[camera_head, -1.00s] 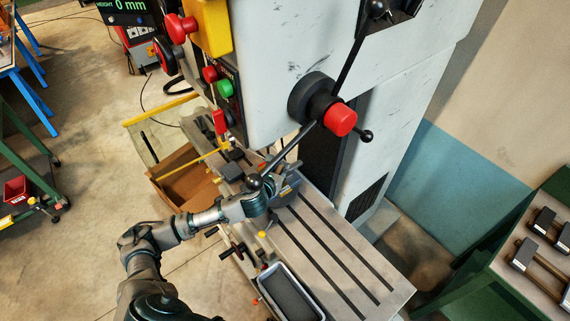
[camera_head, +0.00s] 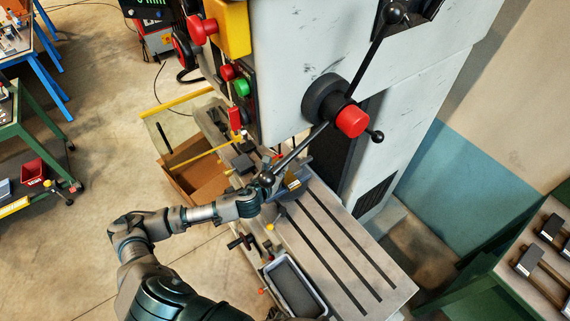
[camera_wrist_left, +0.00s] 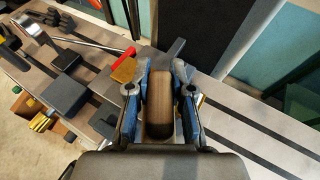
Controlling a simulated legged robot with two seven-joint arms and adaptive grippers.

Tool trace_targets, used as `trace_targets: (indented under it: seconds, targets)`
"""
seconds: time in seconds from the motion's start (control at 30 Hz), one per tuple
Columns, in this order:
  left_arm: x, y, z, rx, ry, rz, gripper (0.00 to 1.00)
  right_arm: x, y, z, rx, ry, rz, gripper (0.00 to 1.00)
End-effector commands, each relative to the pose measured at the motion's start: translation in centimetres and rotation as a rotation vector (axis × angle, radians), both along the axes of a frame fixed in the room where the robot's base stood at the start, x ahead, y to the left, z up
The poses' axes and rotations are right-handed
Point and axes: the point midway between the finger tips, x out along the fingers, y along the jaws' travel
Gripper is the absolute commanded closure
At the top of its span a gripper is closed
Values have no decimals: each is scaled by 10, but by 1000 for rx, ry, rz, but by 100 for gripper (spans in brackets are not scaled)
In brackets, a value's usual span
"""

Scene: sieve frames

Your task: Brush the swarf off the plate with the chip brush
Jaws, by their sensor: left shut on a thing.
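My left gripper (camera_wrist_left: 160,95) is shut on a brown wooden handle (camera_wrist_left: 159,108), which looks like the chip brush's. The handle stands between the two blue-grey fingers in the left wrist view; I cannot make out bristles. In the head view this gripper (camera_head: 284,191) is over the far end of the slotted machine table (camera_head: 352,262), partly hidden behind the feed lever. A grey block shows just beyond the fingers in the wrist view. I cannot tell a separate plate or any swarf. My right gripper is not in view.
The drill's feed lever (camera_head: 297,152) with its black ball hangs close above my left gripper. A grey tray (camera_head: 293,287) sits at the table's near edge. Dark blocks (camera_wrist_left: 66,94) and a red-yellow item (camera_wrist_left: 124,68) lie left of the fingers. The slotted table's right part is clear.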

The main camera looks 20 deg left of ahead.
Motion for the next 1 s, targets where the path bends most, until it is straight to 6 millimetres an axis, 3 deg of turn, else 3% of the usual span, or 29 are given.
trace_targets:
  seconds: [0.5,1.0]
  targets:
    - [-42,25,18,2,-4,-1,100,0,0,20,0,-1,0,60]
    - [-44,25,18,0,-4,-1,100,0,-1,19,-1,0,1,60]
